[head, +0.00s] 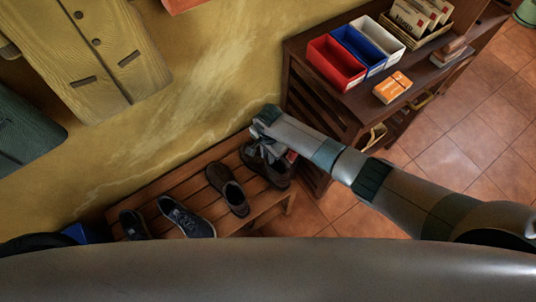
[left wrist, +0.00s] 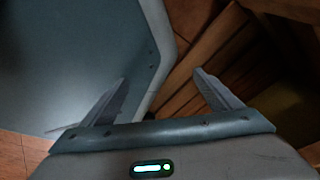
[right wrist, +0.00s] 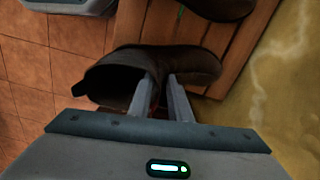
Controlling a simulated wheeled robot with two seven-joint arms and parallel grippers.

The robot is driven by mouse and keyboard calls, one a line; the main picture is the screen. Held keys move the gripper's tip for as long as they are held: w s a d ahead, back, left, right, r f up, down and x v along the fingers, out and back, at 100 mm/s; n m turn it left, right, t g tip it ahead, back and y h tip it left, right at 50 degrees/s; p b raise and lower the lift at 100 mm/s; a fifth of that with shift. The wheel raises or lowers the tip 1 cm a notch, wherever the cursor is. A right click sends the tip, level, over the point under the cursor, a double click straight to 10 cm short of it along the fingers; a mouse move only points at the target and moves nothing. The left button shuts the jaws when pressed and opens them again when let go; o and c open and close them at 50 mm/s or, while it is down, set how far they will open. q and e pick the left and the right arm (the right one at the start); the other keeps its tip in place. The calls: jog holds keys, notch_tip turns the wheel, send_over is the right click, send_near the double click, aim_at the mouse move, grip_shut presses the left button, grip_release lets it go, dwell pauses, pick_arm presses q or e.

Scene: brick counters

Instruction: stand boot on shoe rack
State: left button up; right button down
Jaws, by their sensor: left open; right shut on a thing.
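A dark brown boot (head: 270,174) is at the right end of the slatted wooden shoe rack (head: 272,207). My right gripper (head: 266,148) is shut on it. In the right wrist view the fingers pinch the boot (right wrist: 200,63) near its opening. The boot looks upright, its toe over the slats (right wrist: 180,22) and its shaft side reaching past the rack's edge above the floor. I cannot tell whether its sole touches the slats. My left gripper (left wrist: 160,98) is open and empty in the left wrist view, and is outside the head view.
A brown shoe (head: 228,188), a blue sneaker (head: 186,218) and a dark shoe (head: 133,224) stand on the rack left of the boot. A dark wooden shelf (head: 385,112) with red, blue and white bins stands to the right. Coats (head: 95,60) hang on the yellow wall.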

pick_arm(q)
jog(key=shift+s, duration=0.2)
jog(key=shift+f, duration=0.1)
pick_arm(e)
jog(key=shift+f, duration=0.1)
pick_arm(q)
jog(key=shift+w, duration=0.15)
pick_arm(e)
jog(key=shift+f, duration=0.15)
jog(key=c, duration=1.6)
grip_release()
jog(key=shift+f, duration=0.1)
pick_arm(q)
jog(key=shift+w, duration=0.4)
pick_arm(e)
jog(key=shift+o, duration=0.2)
pick_arm(q)
jog(key=shift+s, duration=0.25)
